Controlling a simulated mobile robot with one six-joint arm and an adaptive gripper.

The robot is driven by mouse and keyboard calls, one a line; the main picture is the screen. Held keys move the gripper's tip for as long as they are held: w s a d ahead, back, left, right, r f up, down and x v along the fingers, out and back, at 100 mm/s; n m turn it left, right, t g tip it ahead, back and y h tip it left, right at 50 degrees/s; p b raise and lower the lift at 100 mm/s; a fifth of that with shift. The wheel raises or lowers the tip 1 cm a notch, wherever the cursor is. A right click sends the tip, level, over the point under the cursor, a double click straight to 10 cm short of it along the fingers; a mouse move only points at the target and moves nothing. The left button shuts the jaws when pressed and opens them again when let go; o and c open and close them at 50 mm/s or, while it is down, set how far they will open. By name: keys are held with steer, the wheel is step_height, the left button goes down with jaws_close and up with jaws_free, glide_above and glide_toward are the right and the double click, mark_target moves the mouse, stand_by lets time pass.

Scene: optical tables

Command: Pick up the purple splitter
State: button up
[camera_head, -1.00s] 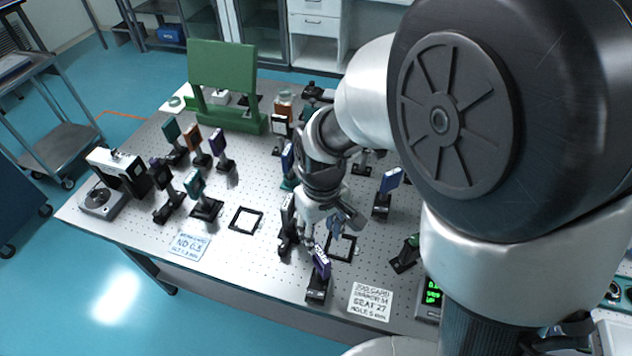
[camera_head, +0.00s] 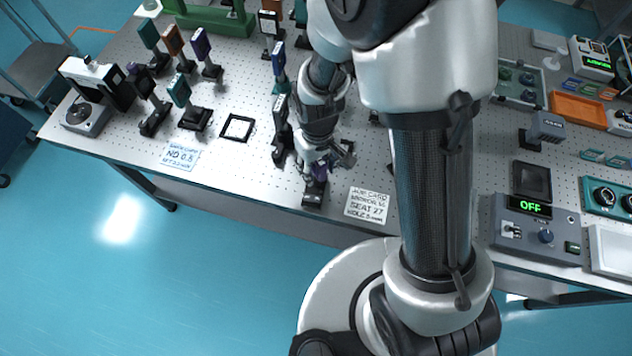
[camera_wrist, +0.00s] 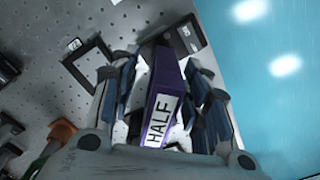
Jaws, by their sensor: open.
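The purple splitter (camera_wrist: 165,82) is a flat purple piece on a black base, with a white label reading "HALF" on its edge. In the wrist view it lies between the two fingers of my gripper (camera_wrist: 162,95), which are open on either side of it. I cannot tell whether either finger touches it. In the head view the splitter (camera_head: 319,171) stands near the table's front edge, largely hidden by my gripper (camera_head: 325,165) directly above it. Its black base (camera_head: 313,194) shows below.
A printed card (camera_head: 367,205) lies right of the splitter. A black square frame (camera_head: 237,127) lies to the left. Several upright optics, including another purple one (camera_head: 201,44), stand further left. A control box reading "OFF" (camera_head: 530,230) sits at right. The front edge is close.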

steer(key=shift+f, duration=0.15)
steer(key=shift+c, duration=0.5)
jaws_close()
stand_by(0.5)
